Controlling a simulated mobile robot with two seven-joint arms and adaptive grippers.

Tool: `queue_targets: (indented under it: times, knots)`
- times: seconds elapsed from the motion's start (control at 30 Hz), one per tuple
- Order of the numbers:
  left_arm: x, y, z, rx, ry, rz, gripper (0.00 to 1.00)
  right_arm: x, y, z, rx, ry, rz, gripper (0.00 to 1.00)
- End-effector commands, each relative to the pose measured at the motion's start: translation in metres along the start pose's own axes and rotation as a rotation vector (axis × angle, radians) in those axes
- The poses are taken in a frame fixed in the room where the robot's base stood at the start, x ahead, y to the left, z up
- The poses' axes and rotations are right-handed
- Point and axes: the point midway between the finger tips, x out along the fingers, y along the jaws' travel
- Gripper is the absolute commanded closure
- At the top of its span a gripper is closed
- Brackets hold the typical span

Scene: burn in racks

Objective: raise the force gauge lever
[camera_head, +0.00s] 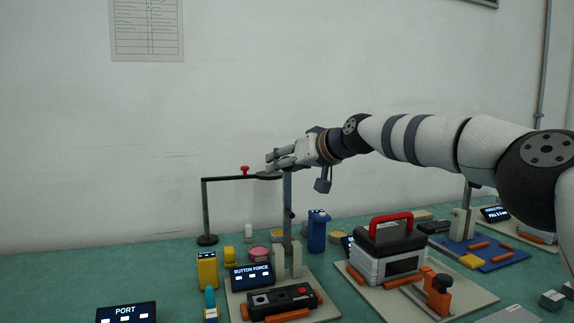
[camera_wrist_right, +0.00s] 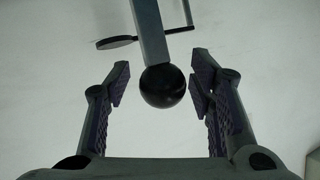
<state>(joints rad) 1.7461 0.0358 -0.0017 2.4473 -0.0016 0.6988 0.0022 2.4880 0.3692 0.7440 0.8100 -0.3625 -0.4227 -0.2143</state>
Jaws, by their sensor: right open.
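The button-force station (camera_head: 252,277) stands on a pale board at the front, with a grey upright post (camera_head: 287,215) behind its small screen. My right gripper (camera_head: 272,160) is high beside the top of this post. In the right wrist view the open, empty right gripper (camera_wrist_right: 160,82) has a black ball knob (camera_wrist_right: 162,86) between its fingers, with a gap on each side. The ball sits at the end of a grey bar (camera_wrist_right: 149,32), which looks like the gauge lever. I cannot make out the ball in the head view. My left gripper is out of view.
A black stand with a horizontal arm (camera_head: 222,179) and a red knob (camera_head: 245,170) is just left of my gripper. A grey box with a red handle (camera_head: 391,220) and an orange clamp (camera_head: 438,294) stand to the right.

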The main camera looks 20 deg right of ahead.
Motion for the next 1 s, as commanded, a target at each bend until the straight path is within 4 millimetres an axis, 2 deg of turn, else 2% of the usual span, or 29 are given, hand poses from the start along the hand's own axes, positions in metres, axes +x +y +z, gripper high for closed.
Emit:
queue_targets:
  times: [0.17,0.27,0.4,0.6,0.73,1.0]
  knots:
    - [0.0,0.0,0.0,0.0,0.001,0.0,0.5,-0.015,0.0,-0.003,-0.004,0.002,0.0,0.51]
    - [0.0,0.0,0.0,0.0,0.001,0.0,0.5,-0.036,0.0,-0.002,-0.001,0.003,-0.001,0.51]
    - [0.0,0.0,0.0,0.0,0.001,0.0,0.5,-0.076,-0.001,-0.003,-0.003,0.004,-0.001,0.51]
    - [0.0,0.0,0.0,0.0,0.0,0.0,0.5,-0.112,0.0,-0.001,0.0,0.002,0.0,0.51]
    - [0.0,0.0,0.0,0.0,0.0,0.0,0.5,-0.12,0.0,0.0,0.0,0.0,0.0,0.51]
    - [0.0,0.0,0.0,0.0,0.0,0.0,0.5,-0.12,0.0,0.0,0.0,0.0,0.0,0.51]
